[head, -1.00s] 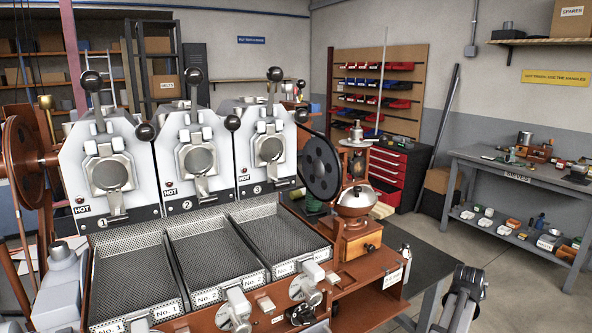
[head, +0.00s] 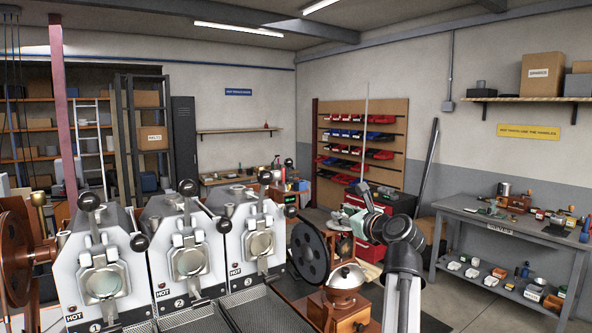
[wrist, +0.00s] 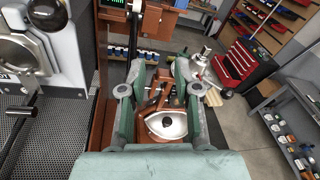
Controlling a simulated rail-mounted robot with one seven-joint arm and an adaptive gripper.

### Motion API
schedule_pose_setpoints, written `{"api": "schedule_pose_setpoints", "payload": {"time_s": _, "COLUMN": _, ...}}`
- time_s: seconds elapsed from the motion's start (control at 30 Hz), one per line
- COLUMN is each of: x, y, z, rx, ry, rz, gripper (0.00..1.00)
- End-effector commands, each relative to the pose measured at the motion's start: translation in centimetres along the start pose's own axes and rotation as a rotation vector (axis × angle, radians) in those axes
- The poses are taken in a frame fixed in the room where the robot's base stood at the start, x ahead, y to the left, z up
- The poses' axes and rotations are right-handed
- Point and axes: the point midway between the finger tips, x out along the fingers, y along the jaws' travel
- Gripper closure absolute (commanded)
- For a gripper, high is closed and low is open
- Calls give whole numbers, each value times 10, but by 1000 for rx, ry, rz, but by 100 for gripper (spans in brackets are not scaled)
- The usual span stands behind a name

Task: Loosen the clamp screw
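My gripper (wrist: 160,78) shows in the wrist view with its two grey-green fingers apart and nothing between the tips. In the head view this grinder (head: 347,278) stands right of the roaster on a wooden base. My arm (head: 403,255) rises at the right of the grinder there; its finger tips cannot be made out. I cannot identify a clamp screw for certain in either view.
The three-drum roaster (head: 188,260) fills the lower left, with levers sticking up and HOT labels. A black wheel (head: 309,254) stands at its right end. A red drawer cabinet (wrist: 236,62) and a grey workbench (head: 480,217) stand farther right.

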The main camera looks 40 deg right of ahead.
Motion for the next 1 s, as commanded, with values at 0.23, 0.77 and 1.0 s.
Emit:
{"api": "schedule_pose_setpoints", "payload": {"time_s": 0.23, "x": -2, "y": 48, "z": 74, "rx": 271, "ry": -120, "rz": 136, "gripper": 68}}
{"api": "schedule_pose_setpoints", "payload": {"time_s": 0.77, "x": 70, "y": 57, "z": 90, "rx": 293, "ry": -125, "rz": 147, "gripper": 68}}
{"api": "schedule_pose_setpoints", "payload": {"time_s": 1.0, "x": 117, "y": 63, "z": 96, "rx": 292, "ry": -124, "rz": 146, "gripper": 68}}
